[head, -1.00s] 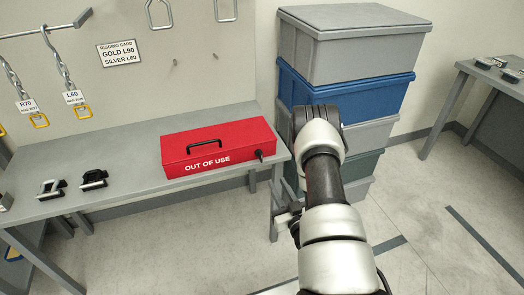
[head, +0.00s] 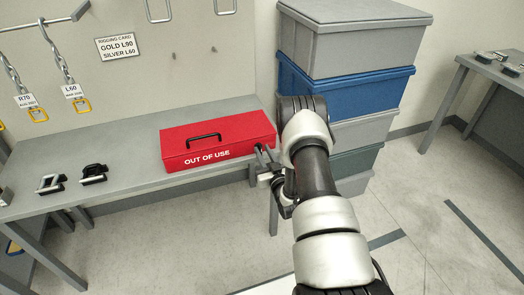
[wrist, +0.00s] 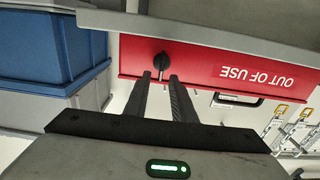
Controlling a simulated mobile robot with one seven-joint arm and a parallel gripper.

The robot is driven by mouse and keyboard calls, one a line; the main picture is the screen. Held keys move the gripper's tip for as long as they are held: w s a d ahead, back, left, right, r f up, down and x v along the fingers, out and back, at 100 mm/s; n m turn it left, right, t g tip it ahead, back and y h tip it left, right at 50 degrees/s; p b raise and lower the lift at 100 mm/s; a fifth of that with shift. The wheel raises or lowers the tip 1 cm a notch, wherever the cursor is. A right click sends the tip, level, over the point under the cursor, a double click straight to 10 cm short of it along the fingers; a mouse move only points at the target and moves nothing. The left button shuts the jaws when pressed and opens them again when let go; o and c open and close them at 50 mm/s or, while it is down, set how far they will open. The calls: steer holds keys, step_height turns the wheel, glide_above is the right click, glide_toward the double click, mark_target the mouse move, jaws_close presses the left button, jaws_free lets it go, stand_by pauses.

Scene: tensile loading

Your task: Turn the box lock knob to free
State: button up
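The red box (head: 225,133), marked OUT OF USE, sits closed on the grey bench. In the wrist view the box (wrist: 205,58) appears upside down. Its dark lock knob (wrist: 161,61) is on the front face. My gripper (wrist: 160,76) is open, its two fingers apart and pointing at the front face. The knob shows just beyond the fingertips, roughly centred between them; I cannot tell whether they touch it. In the head view my gripper (head: 264,151) is at the box's front right corner and hides the knob.
The grey bench (head: 120,130) holds two dark clamp-like pieces (head: 93,174) at left. Stacked bins (head: 345,92) stand close behind my arm at right. Tagged chains (head: 70,85) hang on the wall. Floor at right is clear.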

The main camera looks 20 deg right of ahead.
steer(key=shift+w, duration=0.85)
jaws_close()
